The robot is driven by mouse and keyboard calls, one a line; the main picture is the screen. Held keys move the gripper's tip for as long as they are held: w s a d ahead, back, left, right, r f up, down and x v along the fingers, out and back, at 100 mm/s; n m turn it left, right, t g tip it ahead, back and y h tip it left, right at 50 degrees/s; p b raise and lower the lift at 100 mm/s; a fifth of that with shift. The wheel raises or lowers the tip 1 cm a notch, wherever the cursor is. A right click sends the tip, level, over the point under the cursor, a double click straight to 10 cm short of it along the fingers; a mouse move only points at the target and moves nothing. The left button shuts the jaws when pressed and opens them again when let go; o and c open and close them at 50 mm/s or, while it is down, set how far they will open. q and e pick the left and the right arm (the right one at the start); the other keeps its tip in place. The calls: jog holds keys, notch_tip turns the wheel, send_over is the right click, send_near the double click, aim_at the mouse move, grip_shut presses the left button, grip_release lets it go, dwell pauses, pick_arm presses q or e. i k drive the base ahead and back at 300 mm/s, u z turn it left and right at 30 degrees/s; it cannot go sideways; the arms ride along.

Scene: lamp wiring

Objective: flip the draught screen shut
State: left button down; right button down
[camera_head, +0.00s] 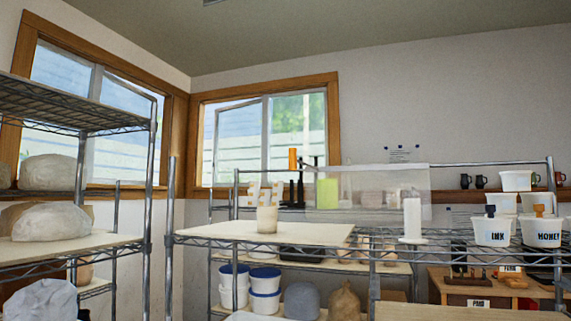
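A pale, see-through panel (381,177), which looks like the draught screen, stands upright above the wire shelf right of centre. Its hinge and any catch are too small to make out. A green candle (327,193) shows at its left part. A white candle (412,217) stands upright on a small white base at its right part. I cannot tell how far the screen is swung. Neither of my grippers is in view.
White tubs marked INK (492,232) and HONEY (542,232) stand at the right. A wire rack with wrapped lumps (52,223) fills the left.

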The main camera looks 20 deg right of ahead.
aim_at(293, 161)
jog(key=z, duration=0.55)
jog(key=i, duration=0.7)
jog(key=z, duration=0.35)
